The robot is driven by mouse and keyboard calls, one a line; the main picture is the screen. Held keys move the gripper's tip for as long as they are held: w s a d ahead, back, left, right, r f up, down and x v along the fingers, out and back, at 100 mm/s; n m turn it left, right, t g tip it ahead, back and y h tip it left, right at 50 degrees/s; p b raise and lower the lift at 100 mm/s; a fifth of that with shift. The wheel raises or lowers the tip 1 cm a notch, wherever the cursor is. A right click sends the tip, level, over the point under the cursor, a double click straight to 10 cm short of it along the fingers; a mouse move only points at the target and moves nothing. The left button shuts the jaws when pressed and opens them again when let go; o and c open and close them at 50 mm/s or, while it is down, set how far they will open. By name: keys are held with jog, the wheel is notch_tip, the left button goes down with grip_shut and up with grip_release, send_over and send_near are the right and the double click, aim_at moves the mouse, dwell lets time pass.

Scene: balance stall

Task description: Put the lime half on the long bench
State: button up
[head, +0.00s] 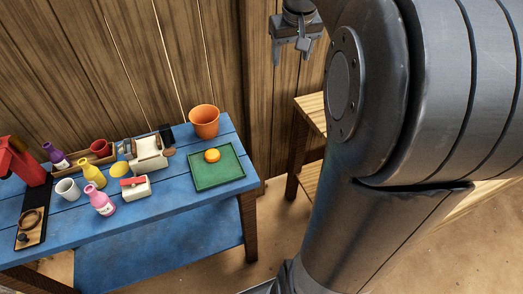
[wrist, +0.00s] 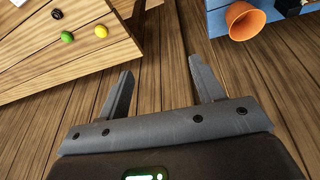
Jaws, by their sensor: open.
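My gripper (head: 291,54) is raised at the top middle of the head view, in front of the plank wall. In the wrist view its two fingers (wrist: 166,85) are spread wide with nothing between them. A small round green thing (wrist: 67,37) lies on the wooden table (wrist: 75,70) at upper left of the wrist view; it may be the lime half, but it is too small to tell. The blue bench (head: 150,212) fills the left of the head view, and its corner shows in the wrist view (wrist: 283,28). My gripper is apart from both.
Beside the green thing lie a yellow (wrist: 101,31) and a dark (wrist: 57,14) round thing. The blue bench bears an orange pot (head: 204,121), a green tray (head: 217,178) with an orange fruit (head: 212,155), bottles and a white mug (head: 68,189). A gap separates the tables.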

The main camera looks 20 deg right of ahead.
jog(key=s+a+f+t, duration=0.1)
jog(key=s+a+f, duration=0.2)
jog(key=s+a, duration=0.5)
jog(key=s+a+f+n+t+y, duration=0.1)
jog(key=s+a+f, duration=0.3)
jog(key=s+a, duration=0.4)
jog(key=s, duration=0.4)
jog(key=shift+s+a, duration=0.2)
jog(key=shift+s, duration=0.2)
